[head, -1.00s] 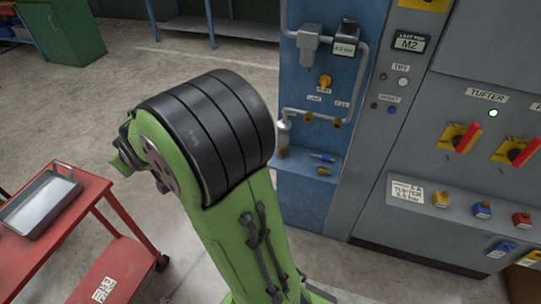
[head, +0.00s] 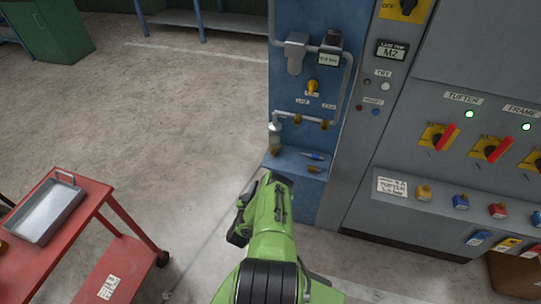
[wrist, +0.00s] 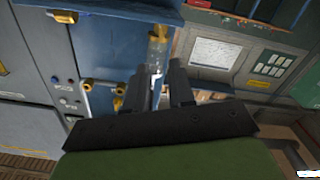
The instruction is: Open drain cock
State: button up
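The drain cock (head: 274,152) is a small brass piece under the pale filter bowl (head: 275,132), at the lower left of the blue panel. In the wrist view, which looks upside down, an amber piece that looks like the cock (wrist: 157,36) shows at the upper end of the clear bowl (wrist: 157,52). My gripper (wrist: 157,82) has its two dark fingers apart, with the bowl showing beyond the gap. I see no contact with the cock. In the head view my arm is low in front of the panel and the fingertips are not clear.
Brass valves (head: 311,122) and a yellow knob (head: 313,86) sit on the blue panel (head: 290,20) beside the bowl. A blue-handled tool (head: 314,155) lies on the small shelf. A grey switch cabinet (head: 365,165) stands right. A red cart (head: 85,212) stands left, with open floor between.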

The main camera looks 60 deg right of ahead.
jog(key=d+f+b, duration=0.1)
jog(key=b, duration=1.7)
send_near(272, 155)
jog(key=d, duration=0.3)
jog(key=w+d, duration=0.1)
jog(key=d, duration=0.4)
jog(key=shift+w+d, duration=0.3)
grip_shut()
